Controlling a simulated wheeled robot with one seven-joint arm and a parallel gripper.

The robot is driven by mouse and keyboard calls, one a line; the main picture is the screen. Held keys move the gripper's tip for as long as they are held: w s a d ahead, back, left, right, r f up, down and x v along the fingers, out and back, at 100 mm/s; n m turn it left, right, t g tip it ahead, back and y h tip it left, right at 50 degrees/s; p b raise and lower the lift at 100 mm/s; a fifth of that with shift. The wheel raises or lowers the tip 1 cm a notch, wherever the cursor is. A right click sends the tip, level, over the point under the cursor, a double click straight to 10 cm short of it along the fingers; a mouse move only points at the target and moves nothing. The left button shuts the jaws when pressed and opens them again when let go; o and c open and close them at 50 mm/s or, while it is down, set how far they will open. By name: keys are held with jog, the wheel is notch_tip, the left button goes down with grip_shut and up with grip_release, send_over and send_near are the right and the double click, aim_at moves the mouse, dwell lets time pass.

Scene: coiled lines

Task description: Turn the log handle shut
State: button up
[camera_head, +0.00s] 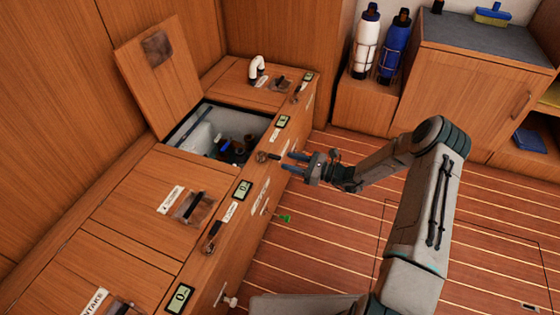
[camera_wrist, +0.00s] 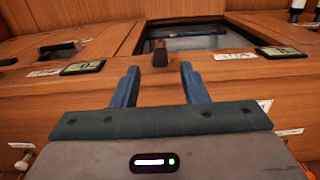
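A small dark-tipped handle (camera_head: 265,156) sits on the front edge of the wooden locker, just below the open hatch. It also shows in the wrist view (camera_wrist: 160,53), pointing toward me. A white label (camera_wrist: 235,56) to its right seems to read LOG, but it is small. My gripper (camera_head: 285,161) is open, a short way out from the locker front. In the wrist view, its two blue fingers (camera_wrist: 159,80) stand to the left and right of the handle's line, with the handle beyond the tips. I see no contact.
The hatch lid (camera_head: 160,75) leans open over a bin (camera_head: 192,127) holding dark items. More handles, labels and small displays (camera_head: 243,190) line the locker edge. White (camera_head: 366,45) and blue (camera_head: 395,48) bottles stand at the back. The striped floor (camera_head: 340,240) is mostly clear.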

aim_at(280, 157)
jog(key=shift+b+x, duration=0.45)
jog(key=shift+x, duration=1.9)
grip_shut()
